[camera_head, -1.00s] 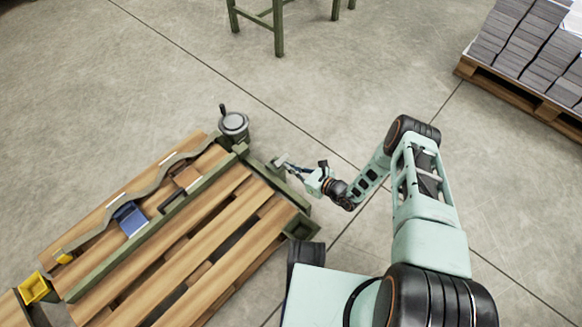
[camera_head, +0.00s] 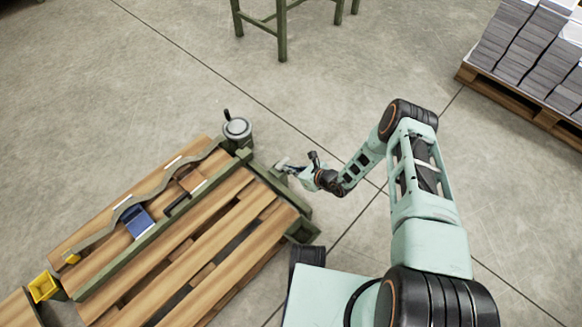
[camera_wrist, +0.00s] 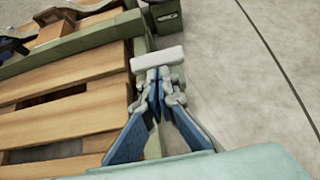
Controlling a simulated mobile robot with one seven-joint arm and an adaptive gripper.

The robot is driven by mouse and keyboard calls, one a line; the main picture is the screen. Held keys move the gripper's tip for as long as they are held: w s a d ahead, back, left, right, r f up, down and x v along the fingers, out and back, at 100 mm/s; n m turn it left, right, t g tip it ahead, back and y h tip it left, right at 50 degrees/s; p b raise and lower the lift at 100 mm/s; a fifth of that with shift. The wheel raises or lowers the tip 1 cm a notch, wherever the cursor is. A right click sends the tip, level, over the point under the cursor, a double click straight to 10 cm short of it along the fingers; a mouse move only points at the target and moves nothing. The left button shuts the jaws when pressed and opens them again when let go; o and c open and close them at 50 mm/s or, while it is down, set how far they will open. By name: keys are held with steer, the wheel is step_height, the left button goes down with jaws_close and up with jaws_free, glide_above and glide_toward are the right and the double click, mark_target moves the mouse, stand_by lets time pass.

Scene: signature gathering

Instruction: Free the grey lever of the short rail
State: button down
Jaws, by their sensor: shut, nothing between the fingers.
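The short rail (camera_head: 264,180) is a green beam along the right end of the slatted wooden bench; it also shows in the wrist view (camera_wrist: 141,45). The grey lever (camera_head: 284,164) sits on the rail's outer side. In the wrist view its pale grey bar (camera_wrist: 158,59) lies crosswise just beyond my fingertips. My gripper (camera_head: 292,169) is at the lever, over the rail's outer edge. In the wrist view my gripper (camera_wrist: 158,84) is shut, its blue-padded fingers together with nothing between them. I cannot tell whether the fingertips touch the lever.
A round grey knob (camera_head: 237,128) with a dark handle stands at the rail's far corner. A long green rail (camera_head: 130,255), a wavy grey strip (camera_head: 140,196) and a blue block (camera_head: 136,221) are on the bench. Open floor (camera_head: 330,110) lies beyond; a paper-stacked pallet (camera_head: 515,98) stands right.

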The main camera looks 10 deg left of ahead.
mark_target(282, 162)
steer(key=shift+w+a+r+g+h+p, duration=0.3)
steer(key=shift+w+a+r+h+p, duration=0.1)
steer(key=shift+a+r+h+p, duration=0.2)
steer(key=shift+w+a+r+g+h+p, duration=0.3)
steer(key=shift+w+a+r+h+p, duration=0.15)
steer(key=shift+a, duration=0.2)
steer(key=shift+w+a+r+h, duration=0.1)
steer(key=shift+w+a+h, duration=0.05)
steer(key=shift+a+h, duration=0.15)
steer(key=shift+w+a, duration=0.1)
steer(key=shift+a, duration=0.05)
steer(key=shift+w+a+b, duration=0.4)
steer(key=shift+a+b, duration=0.05)
steer(key=shift+a, duration=0.25)
steer(key=shift+w+a+b, duration=0.4)
steer(key=shift+a, duration=0.25)
